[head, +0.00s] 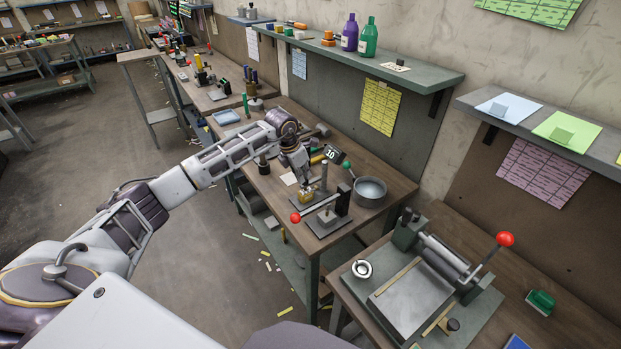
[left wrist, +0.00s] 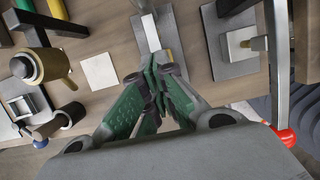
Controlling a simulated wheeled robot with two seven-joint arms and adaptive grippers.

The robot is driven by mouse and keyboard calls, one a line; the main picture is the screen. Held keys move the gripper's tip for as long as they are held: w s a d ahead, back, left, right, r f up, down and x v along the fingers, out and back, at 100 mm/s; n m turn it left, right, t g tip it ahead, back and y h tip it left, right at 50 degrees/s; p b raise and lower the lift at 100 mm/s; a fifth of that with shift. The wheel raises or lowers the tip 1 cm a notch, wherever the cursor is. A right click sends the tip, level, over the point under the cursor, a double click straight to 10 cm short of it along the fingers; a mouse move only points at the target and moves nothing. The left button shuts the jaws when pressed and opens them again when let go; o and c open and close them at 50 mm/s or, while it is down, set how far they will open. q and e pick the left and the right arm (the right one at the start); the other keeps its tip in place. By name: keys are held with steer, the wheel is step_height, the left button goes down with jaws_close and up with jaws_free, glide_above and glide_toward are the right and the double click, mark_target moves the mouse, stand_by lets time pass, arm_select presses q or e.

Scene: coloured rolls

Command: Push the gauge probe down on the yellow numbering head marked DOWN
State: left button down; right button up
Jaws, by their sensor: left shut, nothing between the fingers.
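My left gripper (head: 305,184) points down over the workbench, its green fingers shut and empty. It also shows in the left wrist view (left wrist: 163,76). A small yellow block (head: 307,199), possibly the numbering head, sits just below the fingertips. No DOWN mark is readable. A dark display reading 10 (head: 333,154) stands behind the gripper; the probe itself is not clearly made out. My right gripper is not in view.
A press with a red-knobbed lever (head: 314,208) stands right of the gripper; the red knob (left wrist: 285,137) shows in the wrist view. A metal pot (head: 369,191) is at the bench's right end. A brass-coloured round tool (left wrist: 26,66) and a white paper square (left wrist: 99,71) lie left.

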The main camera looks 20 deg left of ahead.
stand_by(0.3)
arm_select(q)
steer(key=shift+r+p, duration=0.5)
steer(key=shift+r, duration=0.35)
steer(key=shift+r, duration=0.1)
step_height(320, 180, up, 7)
steer(key=p, duration=0.3)
stand_by(0.8)
stand_by(0.4)
steer(key=shift+f, duration=0.2)
